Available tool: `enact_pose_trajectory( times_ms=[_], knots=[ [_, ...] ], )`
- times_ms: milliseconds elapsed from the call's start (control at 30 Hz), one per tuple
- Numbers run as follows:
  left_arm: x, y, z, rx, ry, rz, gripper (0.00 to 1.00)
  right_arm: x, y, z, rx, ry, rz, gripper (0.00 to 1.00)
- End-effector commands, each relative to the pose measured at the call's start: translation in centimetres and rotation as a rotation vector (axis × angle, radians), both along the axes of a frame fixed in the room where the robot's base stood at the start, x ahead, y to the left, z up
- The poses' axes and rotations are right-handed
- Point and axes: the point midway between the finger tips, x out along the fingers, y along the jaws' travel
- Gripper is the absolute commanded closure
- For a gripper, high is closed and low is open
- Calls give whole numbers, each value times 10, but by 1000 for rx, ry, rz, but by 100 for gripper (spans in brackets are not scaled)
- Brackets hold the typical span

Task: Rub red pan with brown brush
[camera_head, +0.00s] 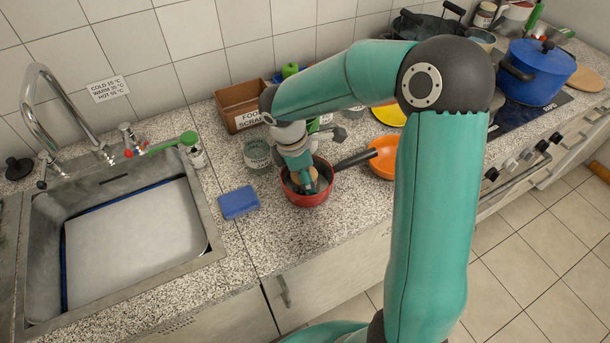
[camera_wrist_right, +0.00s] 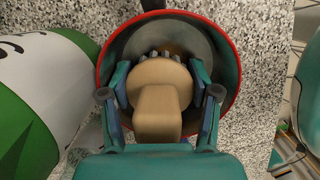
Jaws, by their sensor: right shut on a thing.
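The red pan (camera_head: 308,199) stands on the speckled counter, its dark handle pointing up and right. In the right wrist view its red rim (camera_wrist_right: 233,58) encircles the brush and the fingers. My right gripper (camera_head: 305,181) reaches down into the pan. In the wrist view its two fingers (camera_wrist_right: 160,84) are shut on the brown brush (camera_wrist_right: 158,112), one on each side. The bristles show at the brush's far edge, inside the pan; whether they touch its bottom is hard to tell. My left gripper is not in view.
A blue sponge (camera_head: 238,202) lies left of the pan. A glass jar (camera_head: 257,152) and a brown food-scraps box (camera_head: 240,104) stand behind. An orange bowl (camera_head: 383,162) sits close on the right. The sink (camera_head: 208,215) is at the left, a blue pot (camera_head: 540,72) on the stove.

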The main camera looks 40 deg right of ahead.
Motion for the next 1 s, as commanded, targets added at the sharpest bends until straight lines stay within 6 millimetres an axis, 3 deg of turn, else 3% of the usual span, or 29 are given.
enact_pose_trajectory(
  times_ms=[533,1000],
  knots=[
    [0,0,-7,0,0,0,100,-1,2,-8,0,0,2,94],
    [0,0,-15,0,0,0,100,-25,25,-6,0,0,2,94]
  ],
)
